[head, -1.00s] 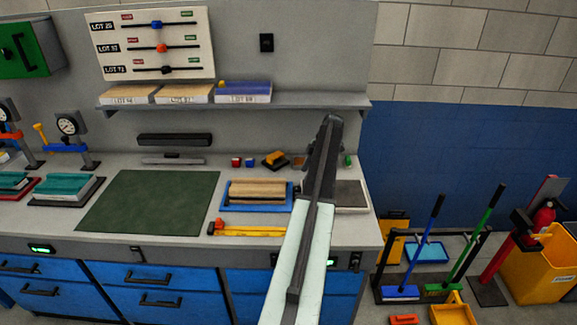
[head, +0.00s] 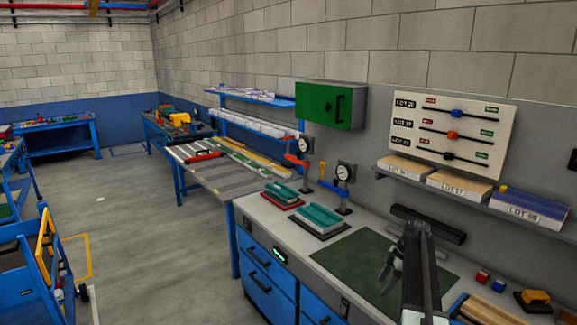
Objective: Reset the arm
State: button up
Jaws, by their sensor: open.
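My arm rises from the lower right of the head view. My gripper (head: 392,272) is over the dark green mat (head: 350,262) on the grey workbench. Its jaws stand apart and nothing shows between them. My arm hides part of the mat's right side and part of the black bar (head: 428,224) behind it.
Two teal blocks on trays (head: 318,219) and gauge stands (head: 345,178) stand left of the mat. A blue tray (head: 459,305) with a wooden piece is at the lower right. A shelf (head: 480,195) with lot boxes is above. Open floor (head: 150,220) lies left.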

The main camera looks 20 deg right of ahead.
jog(key=s+a+g+h, duration=0.1)
jog(key=s+a+g, duration=0.15)
jog(key=a, duration=3.25)
jog(key=s+a+f+m+t+h, duration=0.1)
jog(key=s+a+m, duration=0.4)
jog(key=s+m, duration=0.5)
jog(key=m+h, duration=0.1)
jog(key=m, duration=0.2)
jog(key=shift+s+f+h, duration=0.15)
jog(key=shift+s+h, duration=0.05)
jog(key=shift+h, duration=0.1)
